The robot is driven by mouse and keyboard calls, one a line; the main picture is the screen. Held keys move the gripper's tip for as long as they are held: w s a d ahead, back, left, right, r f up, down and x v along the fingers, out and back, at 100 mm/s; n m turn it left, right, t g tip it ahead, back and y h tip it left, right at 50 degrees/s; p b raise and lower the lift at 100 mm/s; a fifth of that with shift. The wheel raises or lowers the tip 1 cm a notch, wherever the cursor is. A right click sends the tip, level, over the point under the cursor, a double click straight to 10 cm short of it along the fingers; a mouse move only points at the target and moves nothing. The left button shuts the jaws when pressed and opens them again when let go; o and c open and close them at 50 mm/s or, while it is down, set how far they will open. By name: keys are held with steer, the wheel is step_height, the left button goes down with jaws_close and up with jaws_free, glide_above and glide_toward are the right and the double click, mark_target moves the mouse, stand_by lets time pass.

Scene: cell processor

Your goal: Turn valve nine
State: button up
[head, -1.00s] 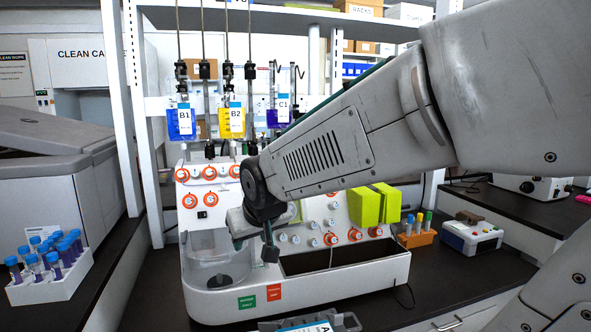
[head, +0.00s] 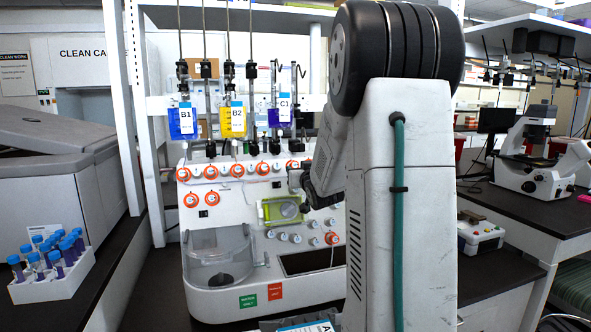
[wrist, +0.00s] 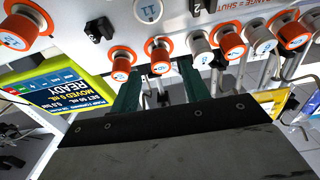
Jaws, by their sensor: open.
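The white cell processor (head: 225,262) carries several valve knobs with orange collars on its front panel. I cannot read which one is valve nine. In the wrist view, one orange-collared knob (wrist: 158,53) lies just beyond the gap between my fingertips, and another (wrist: 121,65) is beside the left finger. My gripper (wrist: 159,75) is open, with its two green fingers apart and nothing between them. In the head view, my gripper is in front of the panel's upper right, mostly hidden by my arm. I cannot tell whether it touches a knob.
The processor's lit green screen (head: 280,210) is just below left of my gripper, and also shows in the wrist view (wrist: 62,88). Bags B1 (head: 182,122), B2 (head: 232,122) and C1 (head: 281,115) hang above. A rack of blue-capped tubes (head: 52,280) stands left.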

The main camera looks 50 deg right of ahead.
mark_target(294, 166)
steer(key=shift+x, duration=1.6)
steer(key=c, duration=1)
